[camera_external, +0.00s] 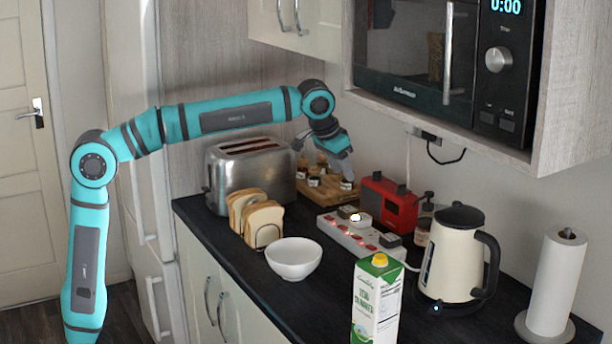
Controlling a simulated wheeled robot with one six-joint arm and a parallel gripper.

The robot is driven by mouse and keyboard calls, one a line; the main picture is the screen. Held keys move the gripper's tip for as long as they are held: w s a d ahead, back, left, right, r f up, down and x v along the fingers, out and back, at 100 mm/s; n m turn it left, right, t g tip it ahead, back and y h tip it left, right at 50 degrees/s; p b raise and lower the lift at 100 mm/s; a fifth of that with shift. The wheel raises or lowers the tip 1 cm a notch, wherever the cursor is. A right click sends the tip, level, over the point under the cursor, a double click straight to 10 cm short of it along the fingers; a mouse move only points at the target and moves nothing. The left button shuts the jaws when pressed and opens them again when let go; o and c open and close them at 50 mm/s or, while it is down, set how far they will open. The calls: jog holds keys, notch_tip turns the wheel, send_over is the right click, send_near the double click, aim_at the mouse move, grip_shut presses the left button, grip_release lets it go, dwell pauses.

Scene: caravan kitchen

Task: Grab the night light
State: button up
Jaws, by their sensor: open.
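A small round pale thing with a warm glow, which looks like the night light (360,219), sits on the white power strip (341,235) on the dark counter. Dark plugs and red switches show along the strip. My gripper (325,166) is open, behind and to the left of the night light, over the wooden board. The two are apart. The fingers are small and partly blend with the jars behind them, and I see nothing held between them.
Small jars stand on the wooden board (327,195). A toaster (250,172) is left, a red box (388,203) right of the strip. Sliced bread (262,224), a white bowl (293,259), a carton (376,300) and a kettle (452,255) stand nearer. A microwave (420,50) hangs above.

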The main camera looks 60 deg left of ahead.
send_over(363, 218)
jog(key=s, duration=0.3)
notch_tip(363, 218, down, 10)
jog(key=shift+f, duration=0.15)
jog(key=x, duration=0.5)
jog(key=shift+w, duration=0.2)
jog(key=c, duration=0.6)
